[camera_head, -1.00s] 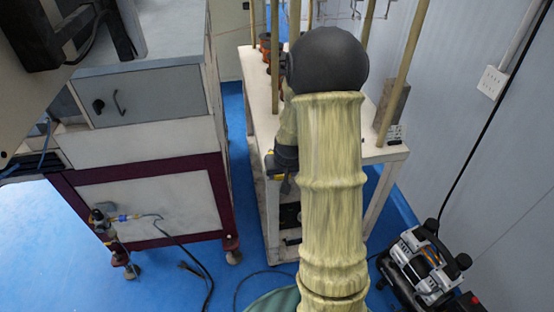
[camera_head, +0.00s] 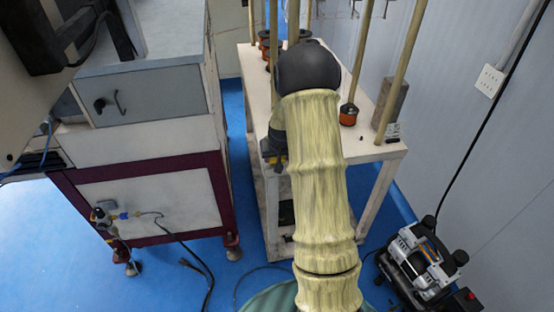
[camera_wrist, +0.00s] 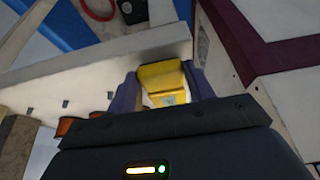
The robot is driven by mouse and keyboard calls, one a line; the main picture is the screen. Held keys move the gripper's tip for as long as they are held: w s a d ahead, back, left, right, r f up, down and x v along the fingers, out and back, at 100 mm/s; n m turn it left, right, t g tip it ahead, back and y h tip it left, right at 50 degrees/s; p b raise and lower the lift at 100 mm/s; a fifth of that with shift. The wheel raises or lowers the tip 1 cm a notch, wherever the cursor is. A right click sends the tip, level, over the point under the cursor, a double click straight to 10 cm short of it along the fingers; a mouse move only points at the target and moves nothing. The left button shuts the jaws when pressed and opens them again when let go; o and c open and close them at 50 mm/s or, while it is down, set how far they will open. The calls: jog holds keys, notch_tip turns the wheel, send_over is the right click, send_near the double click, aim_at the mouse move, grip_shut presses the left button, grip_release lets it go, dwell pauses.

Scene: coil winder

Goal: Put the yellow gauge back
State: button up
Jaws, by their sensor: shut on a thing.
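The yellow gauge (camera_wrist: 163,76) shows in the wrist view between the two purple-grey fingers of my gripper (camera_wrist: 162,82), which is shut on it. In the head view my gripper (camera_head: 275,155) is beside the near left edge of the white table (camera_head: 365,145). There the gauge is mostly hidden by my gripper and arm. I cannot tell whether the gauge touches the table.
An orange-and-black spool (camera_head: 348,114) and a grey block (camera_head: 391,103) stand on the table among upright poles. A grey cabinet with maroon trim (camera_head: 140,200) is to the left across a narrow gap of blue floor. A compressor (camera_head: 425,262) sits at lower right.

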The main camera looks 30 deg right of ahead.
jog(key=shift+f, duration=0.7)
jog(key=shift+f, duration=0.1)
jog(key=o, duration=1.1)
jog(key=shift+o, duration=0.2)
jog(key=v, duration=1.2)
jog(key=shift+a, duration=0.1)
